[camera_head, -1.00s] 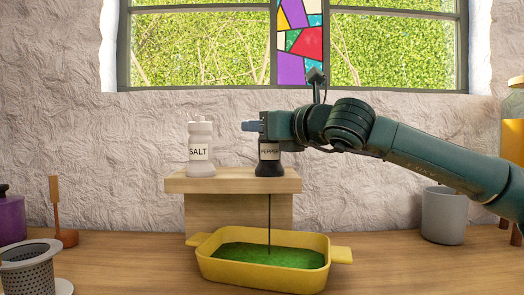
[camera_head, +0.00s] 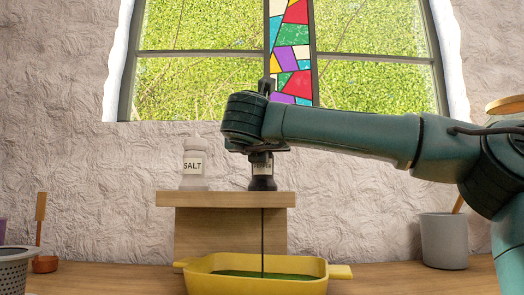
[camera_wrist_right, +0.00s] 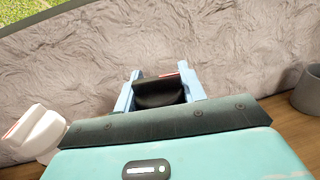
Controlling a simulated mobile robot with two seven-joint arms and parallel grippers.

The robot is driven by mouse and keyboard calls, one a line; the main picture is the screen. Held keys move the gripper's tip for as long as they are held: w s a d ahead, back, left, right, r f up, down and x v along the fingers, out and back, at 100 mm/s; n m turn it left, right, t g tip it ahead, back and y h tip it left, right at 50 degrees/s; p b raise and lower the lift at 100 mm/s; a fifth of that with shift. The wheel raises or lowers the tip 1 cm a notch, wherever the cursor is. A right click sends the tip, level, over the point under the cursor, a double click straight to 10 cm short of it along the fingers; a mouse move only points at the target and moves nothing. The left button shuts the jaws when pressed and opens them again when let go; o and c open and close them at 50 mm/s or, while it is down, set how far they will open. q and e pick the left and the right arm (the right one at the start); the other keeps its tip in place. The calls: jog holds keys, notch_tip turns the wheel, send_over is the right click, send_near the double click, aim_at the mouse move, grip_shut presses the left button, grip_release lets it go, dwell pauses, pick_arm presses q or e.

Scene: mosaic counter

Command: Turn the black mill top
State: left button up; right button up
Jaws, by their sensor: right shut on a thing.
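The black pepper mill (camera_head: 262,182) stands upright on the wooden shelf (camera_head: 225,200). Its top is hidden in the head view by my right gripper (camera_head: 262,152) and wrist. In the right wrist view, the pale blue fingers of my right gripper (camera_wrist_right: 160,88) are shut on the black mill top (camera_wrist_right: 158,98). A thin dark vertical line (camera_head: 262,235) runs from the shelf's front edge down to the yellow dish (camera_head: 215,284), which has green contents. My left gripper is not in view.
The white salt mill (camera_head: 194,168) stands left of the pepper mill on the shelf. A grey pot (camera_head: 444,242) stands at the right. A grey perforated strainer (camera_head: 14,272) and a copper-coloured cup (camera_head: 44,264) are at the left.

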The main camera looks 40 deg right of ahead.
jog(key=shift+d+f+m+g+h, duration=0.1)
jog(key=shift+m+g+h, duration=0.5)
jog(key=shift+g, duration=0.1)
jog(key=o, duration=1)
jog(key=v, duration=0.2)
jog(key=p+v, duration=0.1)
jog(key=v, duration=0.2)
jog(key=shift+r, duration=0.2)
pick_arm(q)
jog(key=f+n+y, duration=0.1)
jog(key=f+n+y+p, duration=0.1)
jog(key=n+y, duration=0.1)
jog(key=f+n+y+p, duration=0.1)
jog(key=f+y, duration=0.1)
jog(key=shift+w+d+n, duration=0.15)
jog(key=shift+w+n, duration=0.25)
pick_arm(e)
jog(key=v, duration=0.8)
jog(key=shift+s+f, duration=0.1)
